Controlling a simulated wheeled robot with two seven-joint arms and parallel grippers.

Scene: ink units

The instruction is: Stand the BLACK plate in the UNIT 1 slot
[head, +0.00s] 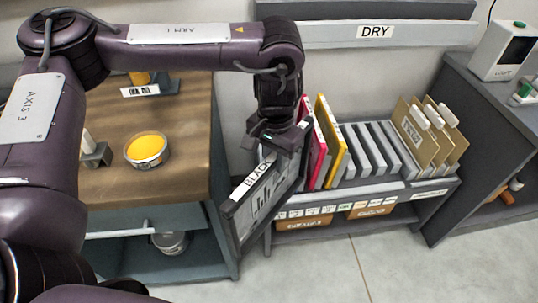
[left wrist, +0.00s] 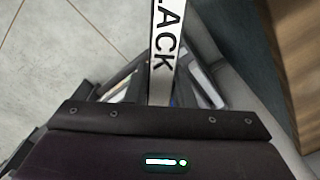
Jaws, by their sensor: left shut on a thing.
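The black plate (head: 262,203) is a dark-framed panel with a white BLACK label along its top edge. My left gripper (head: 277,146) is shut on its top edge near the far end, and the plate hangs tilted in the head view. Small labels run along the rack's front, too small to read, so I cannot pick out UNIT 1. My right gripper is not in view.
A magenta plate (head: 314,151) and a yellow plate (head: 331,140) stand in the rack beside the gripper. Grey dividers and brown folders (head: 416,134) stand farther right. A wooden-topped bench (head: 185,108) with a yellow ink tub (head: 146,149) is left. Floor in front is clear.

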